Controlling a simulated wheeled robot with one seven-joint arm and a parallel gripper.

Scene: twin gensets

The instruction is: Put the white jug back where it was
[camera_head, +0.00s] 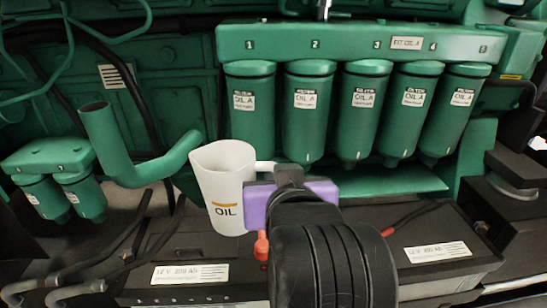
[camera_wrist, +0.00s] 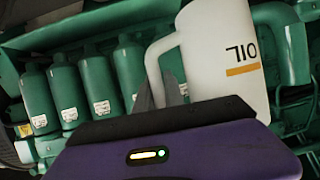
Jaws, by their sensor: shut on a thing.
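The white jug (camera_head: 222,186) has an orange bar and the word OIL on its side. In the head view it is held upright or nearly so, in front of the green engine and left of my gripper (camera_head: 277,178). My gripper is shut on the jug's handle, which points right. In the wrist view the jug (camera_wrist: 222,55) fills the upper right, with its handle reaching down to the left to my gripper (camera_wrist: 150,98). The fingertips are partly hidden behind the purple gripper body. The inside of the jug cannot be seen.
Several green oil filters (camera_head: 307,110) hang from a numbered green header (camera_head: 360,42). A green filler pipe (camera_head: 120,150) curves up left of the jug. Two smaller filters (camera_head: 84,196) hang farther left. Batteries (camera_head: 190,252) with labels and a red terminal cover (camera_head: 261,246) lie below.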

